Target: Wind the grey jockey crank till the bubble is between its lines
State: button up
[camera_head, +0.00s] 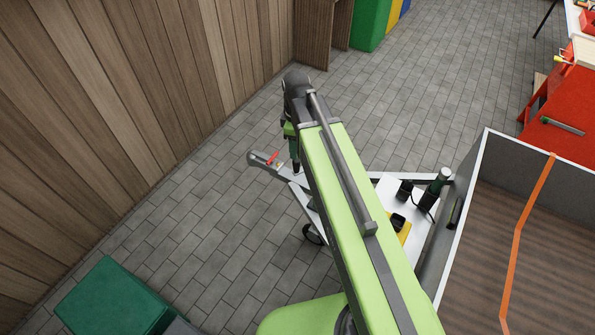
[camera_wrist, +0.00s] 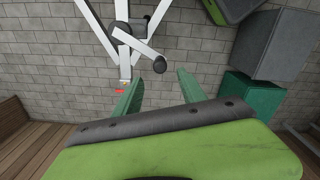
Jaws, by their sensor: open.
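In the wrist view, the grey jockey crank (camera_wrist: 139,46) is a short bar slanting down to the right, with a dark round knob (camera_wrist: 159,65) at its lower end. My gripper (camera_wrist: 162,77) is open, its two green fingers apart, with the knob appearing just beyond the gap between the tips. I cannot tell whether they touch it. In the head view, my gripper (camera_head: 291,150) is over the trailer's drawbar, and my arm hides the crank. A small dark wheel (camera_head: 312,234) shows below the drawbar. I cannot make out the bubble or its lines.
The trailer's coupling (camera_head: 258,159) has a red lever (camera_head: 272,157). The trailer bed (camera_head: 530,225) with an orange strap is at right. A green box (camera_head: 115,300) stands at lower left, and a wooden wall (camera_head: 110,90) runs along the left. The paving beyond the coupling is clear.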

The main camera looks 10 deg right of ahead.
aim_at(297, 163)
notch_tip(297, 163, down, 10)
jog(key=b, duration=0.8)
jog(key=shift+r, duration=0.35)
grip_shut()
dwell(0.4)
